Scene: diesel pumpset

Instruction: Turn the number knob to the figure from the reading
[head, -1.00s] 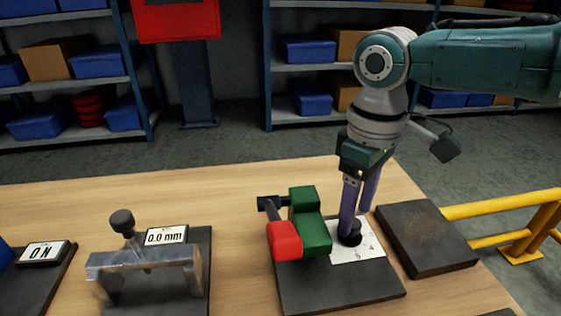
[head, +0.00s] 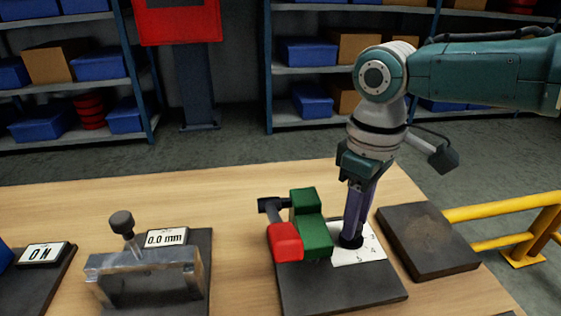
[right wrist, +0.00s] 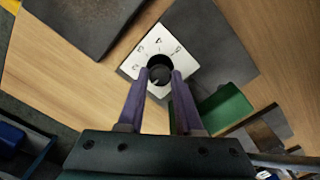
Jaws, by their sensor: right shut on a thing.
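The black number knob (head: 351,241) sits on a white dial plate (head: 371,250) printed with figures, on a dark base. In the right wrist view the knob (right wrist: 159,75) shows between the fingertips, on the white plate (right wrist: 138,60). My right gripper (head: 352,236) points down over the knob and is shut on it. The fingers hide part of the knob and some figures. A small display (head: 166,238) reads "0.0 mm" behind a metal bridge-shaped fixture. My left gripper is not in view.
Left of the dial, a green block (head: 311,225) and a red block (head: 285,242) share the same base. A dark plate (head: 428,240) lies to the right, near a yellow rail (head: 500,207).

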